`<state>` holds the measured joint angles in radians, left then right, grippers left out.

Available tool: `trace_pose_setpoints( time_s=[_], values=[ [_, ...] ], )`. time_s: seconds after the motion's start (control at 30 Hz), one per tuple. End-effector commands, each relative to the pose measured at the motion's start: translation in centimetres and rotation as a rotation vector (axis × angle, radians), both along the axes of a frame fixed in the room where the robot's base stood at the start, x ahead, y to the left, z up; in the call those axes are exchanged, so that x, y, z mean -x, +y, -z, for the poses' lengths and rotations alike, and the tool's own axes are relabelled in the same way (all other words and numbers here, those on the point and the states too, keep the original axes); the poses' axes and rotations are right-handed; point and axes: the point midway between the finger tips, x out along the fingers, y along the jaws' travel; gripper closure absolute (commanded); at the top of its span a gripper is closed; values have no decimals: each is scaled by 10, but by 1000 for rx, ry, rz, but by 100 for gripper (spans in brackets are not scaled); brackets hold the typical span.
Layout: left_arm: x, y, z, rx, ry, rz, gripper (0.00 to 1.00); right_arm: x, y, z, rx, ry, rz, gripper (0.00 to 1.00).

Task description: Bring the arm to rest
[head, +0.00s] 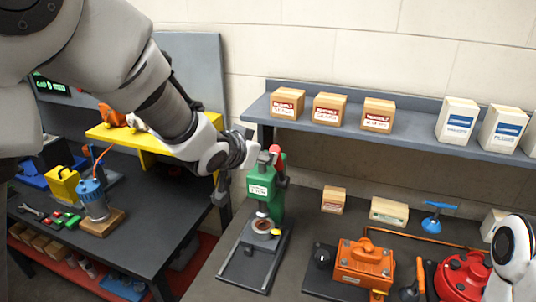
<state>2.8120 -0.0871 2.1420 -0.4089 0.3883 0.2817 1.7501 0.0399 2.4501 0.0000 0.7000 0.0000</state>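My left arm reaches in from the upper left over the gap between the two work surfaces. Its gripper (223,192) seems to hang below the wrist, dark and partly hidden by it, and I cannot see whether its fingers are open. Nothing shows held in it. The wrist is close to a green machine (265,190) with a white tag and a red part on top. Part of my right arm (515,250) shows at the lower right edge; its gripper is out of frame. A tagged orange motor (363,268) and a red round motor (463,276) stand on the right bench.
A shelf (410,118) above the right bench holds several cartons. A yellow raised stand (120,136) and a blue motor on a wooden base (94,200) are on the left table. A small box (333,200) and a blue-handled tool (438,214) sit behind the orange motor.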

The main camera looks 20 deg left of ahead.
Motion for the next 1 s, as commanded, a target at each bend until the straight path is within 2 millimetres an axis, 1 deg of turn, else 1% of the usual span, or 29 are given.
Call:
trace_pose_setpoints(
  time_s=[0.1,0.47,0.53,0.57,0.63,0.67,0.7,0.77,0.8,0.87,0.9,0.97,1.0],
  values=[
    [6,1,-3,1,1,-1,48,0,0,0,0,0,0,21],
    [6,1,-3,1,1,-1,48,0,0,0,0,0,0,21],
    [6,1,4,2,13,-1,48,0,0,0,0,0,0,21],
    [7,2,11,4,25,-2,48,0,0,0,0,0,0,21],
    [10,3,41,14,75,-10,48,0,0,0,0,0,0,21],
    [13,4,59,21,106,-15,48,0,0,0,0,0,0,21],
    [19,6,87,29,155,-23,48,0,0,1,0,0,0,21],
    [34,9,137,45,242,-41,48,0,0,0,0,0,0,21],
    [47,12,171,52,305,-54,48,0,0,0,0,0,0,21],
    [72,16,221,62,399,-79,48,0,0,0,0,0,0,21],
    [91,19,252,67,460,-96,48,0,0,0,0,0,0,21],
    [123,24,294,69,551,-122,48,0,0,0,0,0,0,21],
    [145,26,318,68,607,-138,48,0,0,0,0,0,0,21]
  ],
)
